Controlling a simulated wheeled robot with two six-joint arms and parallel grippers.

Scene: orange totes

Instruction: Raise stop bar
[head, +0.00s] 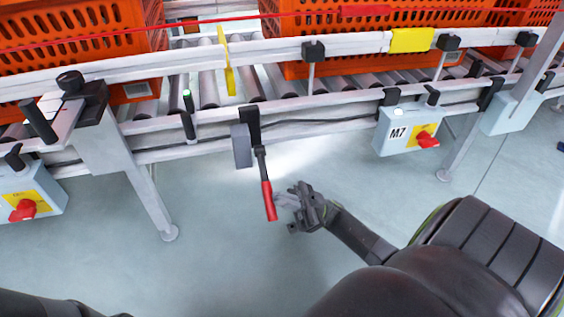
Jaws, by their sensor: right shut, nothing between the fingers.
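A lever with a red handle (268,200) hangs down from a dark bracket on the front side of the conveyor. Its handle points toward the floor, tilted slightly right. My right gripper (284,200) is just right of the red handle, shut and empty, fingers pointing left toward it. Whether the fingertips touch the handle I cannot tell. A narrow yellow bar (229,70), which looks like the stop bar, shows at the rollers above the lever. My left gripper is out of view.
The roller conveyor (345,117) crosses the view, with orange totes (80,50) on it. A control box marked M7 (400,132) with a red knob hangs to the right of the lever. Another box (30,190) hangs at left. Conveyor legs (150,190) reach the open grey floor.

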